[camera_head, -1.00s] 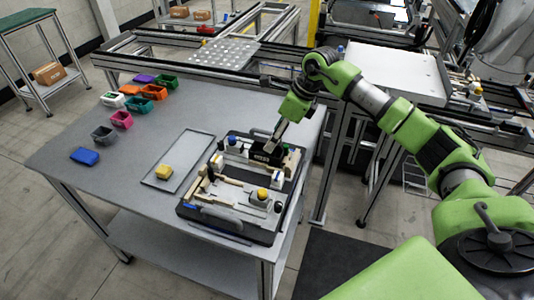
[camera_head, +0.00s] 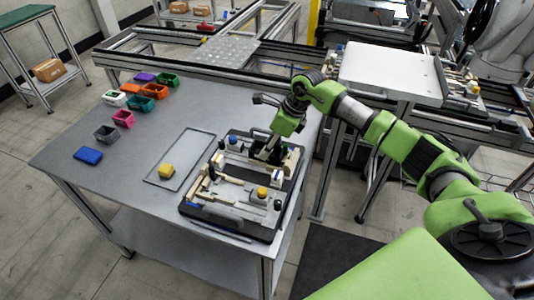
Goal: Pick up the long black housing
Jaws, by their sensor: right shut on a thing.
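The long black housing (camera_head: 259,153) is a dark block at the back part of the black pallet fixture (camera_head: 222,219), on the grey table. My right gripper (camera_head: 266,152) reaches down onto it from above and is shut on it. The fingers are small and dark here, so their exact contact is hard to see. I cannot tell whether the housing is lifted clear of its seat. My left gripper is out of view.
The fixture also carries beige blocks, a yellow knob (camera_head: 262,192) and blue parts. The table's middle is bare.

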